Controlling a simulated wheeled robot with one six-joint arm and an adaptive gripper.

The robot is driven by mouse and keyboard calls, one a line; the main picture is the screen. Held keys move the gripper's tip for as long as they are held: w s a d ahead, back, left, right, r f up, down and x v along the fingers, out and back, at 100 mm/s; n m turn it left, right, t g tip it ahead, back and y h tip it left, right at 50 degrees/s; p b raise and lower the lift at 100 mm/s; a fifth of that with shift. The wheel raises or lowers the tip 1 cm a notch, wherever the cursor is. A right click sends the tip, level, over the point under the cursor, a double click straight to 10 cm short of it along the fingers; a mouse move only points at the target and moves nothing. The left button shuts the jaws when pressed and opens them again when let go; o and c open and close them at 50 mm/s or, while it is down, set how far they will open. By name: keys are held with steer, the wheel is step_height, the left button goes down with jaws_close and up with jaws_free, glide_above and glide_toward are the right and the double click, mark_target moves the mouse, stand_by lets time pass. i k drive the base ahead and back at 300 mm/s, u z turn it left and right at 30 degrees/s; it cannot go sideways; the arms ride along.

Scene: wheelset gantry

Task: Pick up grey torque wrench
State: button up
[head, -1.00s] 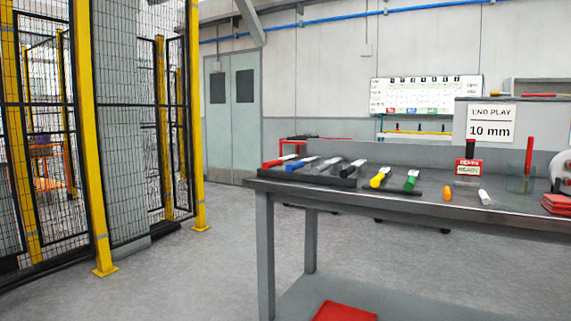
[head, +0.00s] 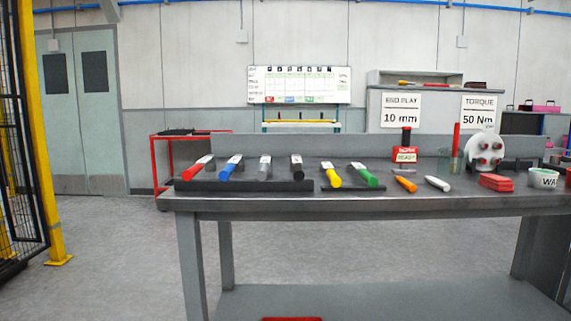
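The grey torque wrench (head: 264,168) lies in a dark rack (head: 244,186) at the left end of the workbench. It points away from me, with its grey handle toward the front. A blue-handled wrench (head: 230,167) lies to its left and a black-handled one (head: 297,167) to its right. A red-handled wrench (head: 199,167) is at the rack's left end. My gripper is not in this view.
The grey workbench (head: 400,205) spans the middle and right. Yellow (head: 333,178) and green (head: 364,174) handled tools lie right of the rack. Orange (head: 404,184) and white (head: 438,183) markers lie further right. A fence post (head: 45,130) stands left. Floor before the bench is clear.

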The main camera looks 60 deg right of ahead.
mark_target(266, 166)
steer(key=z, duration=0.9)
steer(key=i, duration=0.85)
steer(key=z, duration=0.9)
